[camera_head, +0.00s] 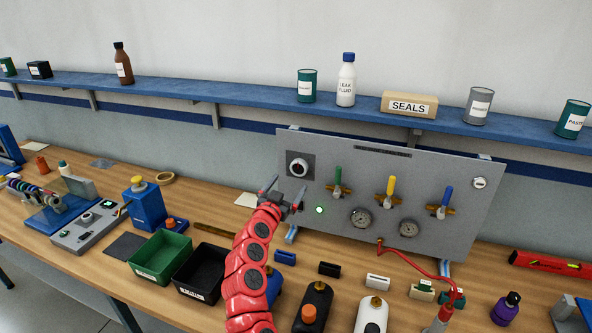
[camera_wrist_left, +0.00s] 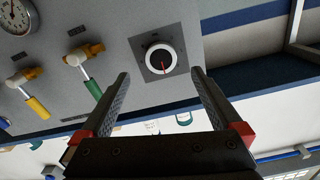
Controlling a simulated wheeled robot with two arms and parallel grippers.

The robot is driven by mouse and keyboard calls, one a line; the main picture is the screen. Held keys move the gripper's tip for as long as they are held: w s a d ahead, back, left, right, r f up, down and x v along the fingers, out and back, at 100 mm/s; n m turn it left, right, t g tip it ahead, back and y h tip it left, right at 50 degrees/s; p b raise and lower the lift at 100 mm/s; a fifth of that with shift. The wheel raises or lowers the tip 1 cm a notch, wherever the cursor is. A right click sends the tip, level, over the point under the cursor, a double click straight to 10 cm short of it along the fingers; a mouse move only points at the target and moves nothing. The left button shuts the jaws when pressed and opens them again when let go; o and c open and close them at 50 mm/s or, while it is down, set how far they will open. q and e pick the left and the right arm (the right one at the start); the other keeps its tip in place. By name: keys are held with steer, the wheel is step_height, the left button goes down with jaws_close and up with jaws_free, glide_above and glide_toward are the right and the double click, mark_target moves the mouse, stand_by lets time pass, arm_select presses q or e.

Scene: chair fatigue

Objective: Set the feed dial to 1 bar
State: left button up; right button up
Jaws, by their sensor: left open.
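My left gripper (camera_head: 289,188) is open and empty, just below and in front of the dial. In the wrist view its fingers (camera_wrist_left: 157,82) are spread to either side of the dial, apart from it. My right gripper is not visible.
Right of the dial are a green-handled valve (camera_head: 337,180), a yellow-handled valve (camera_head: 391,188), a blue-handled valve (camera_head: 446,198) and two gauges (camera_head: 361,217). A lit green lamp (camera_head: 319,210) sits below the dial. Bins (camera_head: 160,257) and bottles (camera_head: 372,315) crowd the bench.

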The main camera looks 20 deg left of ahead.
mark_target(298, 171)
arm_select(q)
steer(key=w+p, duration=0.1)
steer(key=w, duration=0.3)
steer(key=shift+w, duration=0.25)
steer(key=shift+w+d, duration=0.3)
steer(key=shift+w, duration=0.5)
steer(key=shift+w+a, duration=0.25)
steer(key=shift+w, duration=0.45)
steer(key=c, duration=1.4)
